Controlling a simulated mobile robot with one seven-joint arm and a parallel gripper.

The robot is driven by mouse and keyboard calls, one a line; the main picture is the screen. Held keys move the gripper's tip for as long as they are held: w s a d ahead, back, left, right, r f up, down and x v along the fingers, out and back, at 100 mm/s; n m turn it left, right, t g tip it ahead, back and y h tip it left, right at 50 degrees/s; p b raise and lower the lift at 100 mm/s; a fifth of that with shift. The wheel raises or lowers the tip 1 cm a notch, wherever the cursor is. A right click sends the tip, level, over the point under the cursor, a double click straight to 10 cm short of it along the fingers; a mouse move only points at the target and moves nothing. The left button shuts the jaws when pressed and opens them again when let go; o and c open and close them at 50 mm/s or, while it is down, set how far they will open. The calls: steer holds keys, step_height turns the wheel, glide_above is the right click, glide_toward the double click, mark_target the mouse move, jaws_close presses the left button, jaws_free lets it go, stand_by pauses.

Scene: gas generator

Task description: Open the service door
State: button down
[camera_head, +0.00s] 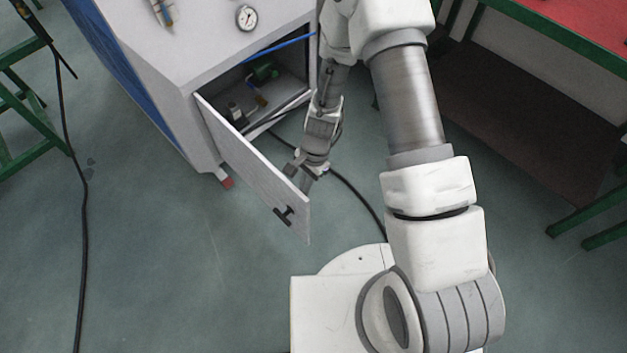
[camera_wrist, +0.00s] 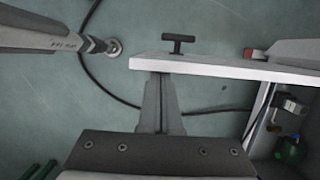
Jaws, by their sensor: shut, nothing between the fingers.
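The service door (camera_head: 255,172) is a light grey panel on the front of the generator cabinet (camera_head: 196,60). It stands swung well open, hinged at its left edge in the head view, with a black T-shaped handle (camera_head: 284,215) on its outer face. My gripper (camera_head: 306,180) is on the inner side of the door, close to its free edge. In the wrist view the shut fingers (camera_wrist: 160,82) reach to the door's edge (camera_wrist: 215,66), and the handle (camera_wrist: 178,42) shows beyond it. I cannot tell whether the fingertips touch the door.
The open compartment (camera_head: 262,88) shows green and brass parts inside. A pressure gauge (camera_head: 246,18) sits on the cabinet top. A black cable (camera_head: 350,188) lies on the floor beside my gripper. Green-legged benches stand at left and right.

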steer(key=s+a, duration=0.5)
steer(key=a, duration=0.1)
steer(key=shift+s+a, duration=0.15)
steer(key=shift+s, duration=0.15)
stand_by(0.6)
step_height(320, 180, up, 10)
steer(key=p, duration=0.3)
glide_above(294, 200)
steer(key=s+d, duration=0.2)
steer(key=shift+w+d+f, duration=0.1)
steer(key=shift+w+d, duration=0.05)
steer(key=shift+w, duration=0.05)
